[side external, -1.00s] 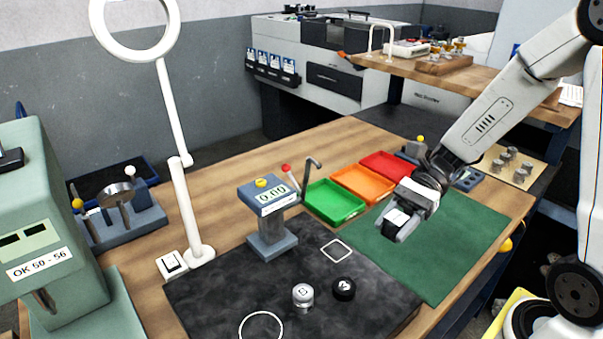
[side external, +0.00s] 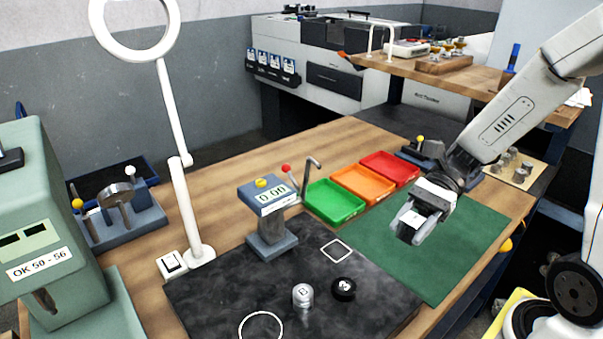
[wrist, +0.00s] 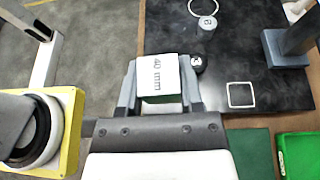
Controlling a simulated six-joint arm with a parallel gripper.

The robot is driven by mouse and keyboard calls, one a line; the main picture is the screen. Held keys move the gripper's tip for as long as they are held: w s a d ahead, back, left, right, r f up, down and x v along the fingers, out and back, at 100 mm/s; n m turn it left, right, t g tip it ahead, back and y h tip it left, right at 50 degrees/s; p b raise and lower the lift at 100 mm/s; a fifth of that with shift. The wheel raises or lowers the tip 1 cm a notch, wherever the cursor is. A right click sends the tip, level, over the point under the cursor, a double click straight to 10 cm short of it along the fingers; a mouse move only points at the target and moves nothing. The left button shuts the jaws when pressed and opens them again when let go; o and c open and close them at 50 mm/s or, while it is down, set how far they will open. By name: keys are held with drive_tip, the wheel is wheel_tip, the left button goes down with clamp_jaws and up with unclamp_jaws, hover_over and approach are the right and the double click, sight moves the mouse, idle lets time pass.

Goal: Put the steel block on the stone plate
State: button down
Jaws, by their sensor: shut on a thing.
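The steel block (wrist: 158,72) shows a pale face marked "40 mm" in the wrist view. My gripper (wrist: 160,88) is shut on it, one finger on each side. In the side view my gripper (side external: 416,228) holds the block (side external: 411,219) above the green mat, off the right side of the stone plate. The stone plate (side external: 225,285) is a dark slab at the front of the bench. It carries a white square outline (side external: 336,251) and a white circle outline (side external: 260,327). My fingers hide part of the block.
A silver cylinder (side external: 302,294) and a black knob-like piece (side external: 344,289) stand on the plate. A gauge stand (side external: 268,225) rises at its back edge. Green (side external: 333,202), orange (side external: 362,184) and red (side external: 390,167) trays line the back of the mat (side external: 450,255).

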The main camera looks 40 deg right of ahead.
drive_tip(key=shift+a, duration=0.1)
drive_tip(key=shift+w+a, duration=0.25)
drive_tip(key=shift+a, duration=0.3)
drive_tip(key=w+a, duration=0.1)
drive_tip(key=a, duration=1)
drive_tip(key=shift+w+r+m+t, duration=0.15)
drive_tip(key=shift+w+m+t, duration=0.15)
drive_tip(key=shift+w+t, duration=0.1)
drive_tip(key=shift+a, duration=0.15)
hover_over(271, 290)
drive_tip(key=s, duration=0.1)
drive_tip(key=f, duration=0.8)
drive_tip(key=shift+d, duration=0.3)
drive_tip(key=shift+w+a+f, duration=0.25)
drive_tip(key=shift+w+f, duration=0.25)
drive_tip(key=shift+f, duration=0.15)
